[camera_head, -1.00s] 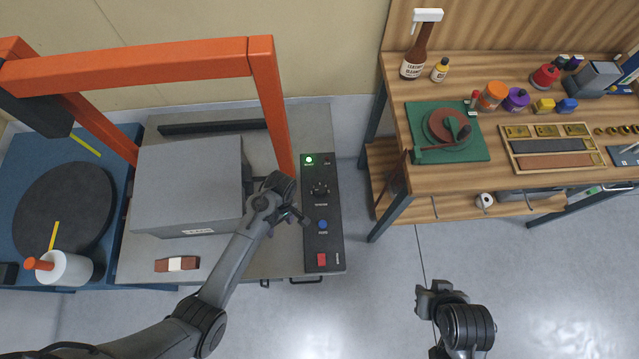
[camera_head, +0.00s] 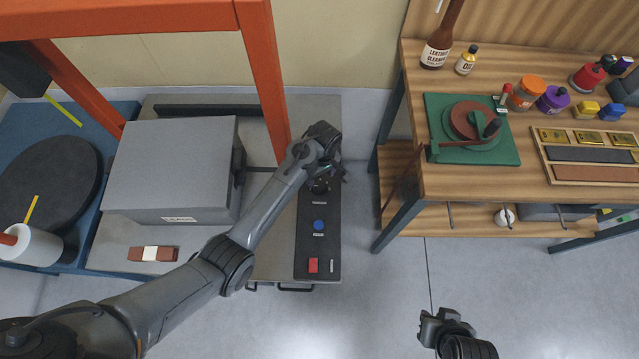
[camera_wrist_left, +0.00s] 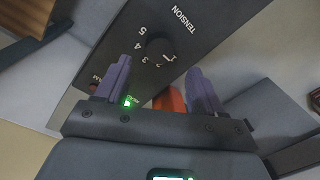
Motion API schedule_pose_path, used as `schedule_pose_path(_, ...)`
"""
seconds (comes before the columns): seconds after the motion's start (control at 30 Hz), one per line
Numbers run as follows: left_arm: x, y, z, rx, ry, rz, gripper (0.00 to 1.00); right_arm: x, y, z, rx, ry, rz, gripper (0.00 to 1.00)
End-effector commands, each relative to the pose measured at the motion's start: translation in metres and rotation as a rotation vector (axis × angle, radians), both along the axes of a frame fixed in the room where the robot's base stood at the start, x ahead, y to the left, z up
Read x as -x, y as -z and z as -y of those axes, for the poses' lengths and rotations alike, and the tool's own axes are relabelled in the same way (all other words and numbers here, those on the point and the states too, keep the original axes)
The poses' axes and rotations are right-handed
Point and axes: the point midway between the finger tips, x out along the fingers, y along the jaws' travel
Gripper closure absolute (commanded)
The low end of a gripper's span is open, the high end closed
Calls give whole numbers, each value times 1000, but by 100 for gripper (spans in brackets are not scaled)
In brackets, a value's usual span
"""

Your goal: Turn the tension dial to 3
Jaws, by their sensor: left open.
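The black tension dial (camera_head: 318,186) is on the dark control panel (camera_head: 304,244), partly covered by my left gripper (camera_head: 338,171) in the head view. In the left wrist view the dial (camera_wrist_left: 160,49) shows clearly, with the numbers 1 to 5 beside it and the word TENSION. A small pale mark on the dial seems to be near 1. My left gripper (camera_wrist_left: 161,84) is open, its two purple fingers apart and pointing toward the dial, with nothing between them. My right gripper (camera_head: 432,322) hangs over the floor; its fingers are too small to read.
A green light (camera_wrist_left: 127,102) glows on the panel. Below the dial are a blue button (camera_head: 319,225) and a red switch (camera_head: 313,265). A grey box (camera_head: 170,165) and an orange frame (camera_head: 262,80) stand left. A wooden workbench (camera_head: 470,183) stands right, with free floor between.

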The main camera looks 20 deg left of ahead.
Motion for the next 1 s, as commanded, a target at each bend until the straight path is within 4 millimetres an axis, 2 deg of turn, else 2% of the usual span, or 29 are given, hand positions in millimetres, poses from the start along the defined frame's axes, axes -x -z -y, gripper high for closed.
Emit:
schedule_pose_path(0.03,1,12,0,-1,1,-2,32,0,6,1,2,-1,0,74)
schedule_pose_path(0.1,1,22,-1,-1,2,-2,32,0,9,1,5,-4,0,74)
schedule_pose_path(0.3,2,44,-1,0,2,0,32,0,16,2,9,-5,-1,74)
schedule_pose_path(0.5,3,52,-2,1,2,1,32,0,18,2,8,-4,-1,74)
schedule_pose_path(0.77,3,52,-2,1,1,1,32,0,18,0,1,-1,-1,74)
schedule_pose_path(0.87,3,52,-2,1,1,1,44,-1,18,0,0,1,0,74)
schedule_pose_path(1.0,3,52,-2,1,1,1,65,-1,18,0,-3,2,0,74)
